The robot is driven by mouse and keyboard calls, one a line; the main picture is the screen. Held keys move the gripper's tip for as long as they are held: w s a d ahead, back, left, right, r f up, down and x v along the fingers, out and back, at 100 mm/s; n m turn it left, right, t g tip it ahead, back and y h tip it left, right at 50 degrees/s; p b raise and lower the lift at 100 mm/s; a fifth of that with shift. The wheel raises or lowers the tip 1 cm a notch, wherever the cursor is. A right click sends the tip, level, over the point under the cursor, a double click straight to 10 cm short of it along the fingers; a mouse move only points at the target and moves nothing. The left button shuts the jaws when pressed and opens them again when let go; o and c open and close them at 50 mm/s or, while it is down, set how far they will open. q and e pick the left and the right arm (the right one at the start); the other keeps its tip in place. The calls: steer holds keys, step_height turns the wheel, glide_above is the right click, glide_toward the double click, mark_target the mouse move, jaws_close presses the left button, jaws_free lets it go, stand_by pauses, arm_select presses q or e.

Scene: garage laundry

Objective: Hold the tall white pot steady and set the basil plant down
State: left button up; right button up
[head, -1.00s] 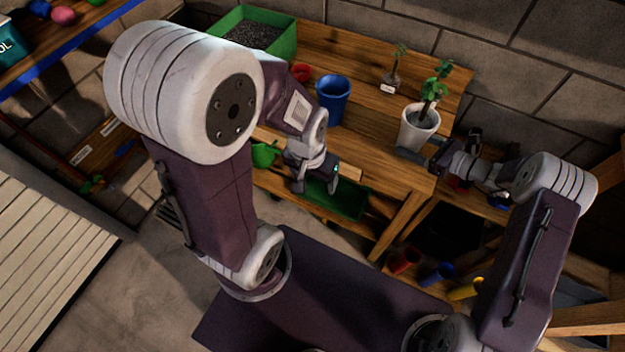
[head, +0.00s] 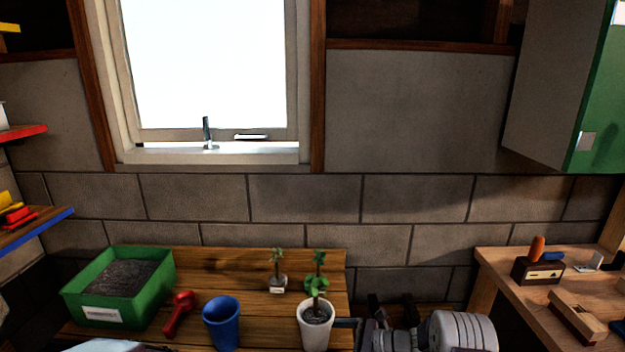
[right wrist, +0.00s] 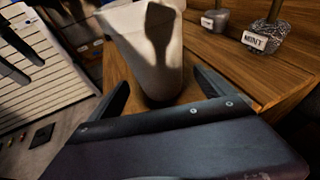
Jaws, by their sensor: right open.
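The tall white pot (head: 314,333) stands upright on the wooden bench, with dark soil at its top. Leafy green stems (head: 317,282) show above its rim; I cannot tell whether they grow in it or behind it. My right gripper (right wrist: 160,92) is open, its fingers on either side of the white pot (right wrist: 145,45) low down, with gaps showing. Two separated dark prongs at upper left look like my left gripper (right wrist: 24,65), empty.
A blue cup (head: 221,325), a red scoop (head: 178,312) and a green soil tray (head: 75,296) stand left of the pot. The block wall (head: 300,198) is close behind. A second bench (head: 500,268) with tools is at right.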

steer(key=v, duration=0.9)
steer(key=s+n+g+h, duration=0.1)
steer(key=s, duration=0.1)
steer(key=s+a+n+g+p, duration=0.1)
steer(key=s, duration=0.1)
steer(key=s+a+r+n+g+h, duration=0.1)
steer(key=s+n, duration=0.1)
steer(key=shift+s+r+h, duration=0.1)
steer(key=shift+s+h, duration=0.05)
steer(key=shift+h, duration=0.15)
steer(key=s+d+r+n+h+p, duration=0.2)
steer(key=s+n+h, duration=0.3)
steer(key=s+n, duration=0.3)
steer(key=s+d+r+n+h+p, duration=0.1)
steer(key=s+d+r+n+h, duration=0.1)
steer(key=s+d+n+h, duration=0.3)
steer(key=s+n+h, duration=0.1)
steer(key=s+n, duration=0.3)
steer(key=shift+s+d+r+p, duration=0.15)
steer(key=shift+d+r+p, duration=0.2)
